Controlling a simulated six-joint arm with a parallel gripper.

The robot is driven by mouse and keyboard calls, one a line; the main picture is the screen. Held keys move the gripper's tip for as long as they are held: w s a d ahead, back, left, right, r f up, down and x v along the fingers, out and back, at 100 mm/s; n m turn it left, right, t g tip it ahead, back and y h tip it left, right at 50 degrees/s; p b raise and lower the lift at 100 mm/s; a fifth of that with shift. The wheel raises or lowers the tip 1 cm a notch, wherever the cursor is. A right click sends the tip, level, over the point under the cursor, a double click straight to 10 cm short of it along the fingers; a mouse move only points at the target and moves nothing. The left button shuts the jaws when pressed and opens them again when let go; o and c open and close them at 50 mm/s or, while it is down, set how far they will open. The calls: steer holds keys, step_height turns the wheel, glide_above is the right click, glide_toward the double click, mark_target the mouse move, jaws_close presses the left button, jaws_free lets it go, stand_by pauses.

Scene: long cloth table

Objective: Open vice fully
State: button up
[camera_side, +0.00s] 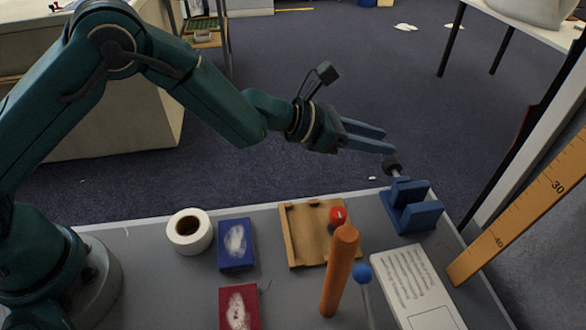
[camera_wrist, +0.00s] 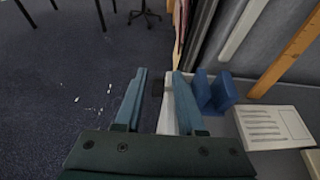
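The blue vice (camera_side: 418,214) stands at the far right corner of the table, its two upright jaws apart with a gap between them. Its dark knob (camera_side: 392,166) sticks out past the table's far edge on a light shaft. My gripper (camera_side: 389,141) is open and empty, just above and left of the knob in the side view. In the wrist view the vice (camera_wrist: 222,92) is right of my gripper (camera_wrist: 159,73).
A white text panel (camera_side: 405,280), an orange cylinder (camera_side: 338,275), a blue ball (camera_side: 362,273) on a stick and a wooden tray (camera_side: 300,240) with a red thing are near the vice. A wooden ruler (camera_side: 530,210) stands to the right. A tape roll (camera_side: 189,232) is left.

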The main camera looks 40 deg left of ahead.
mark_target(387, 161)
step_height(387, 161, down, 4)
steer(key=shift+d+f, duration=0.1)
steer(key=shift+f, duration=0.1)
steer(key=shift+x, duration=2.5)
jaws_close()
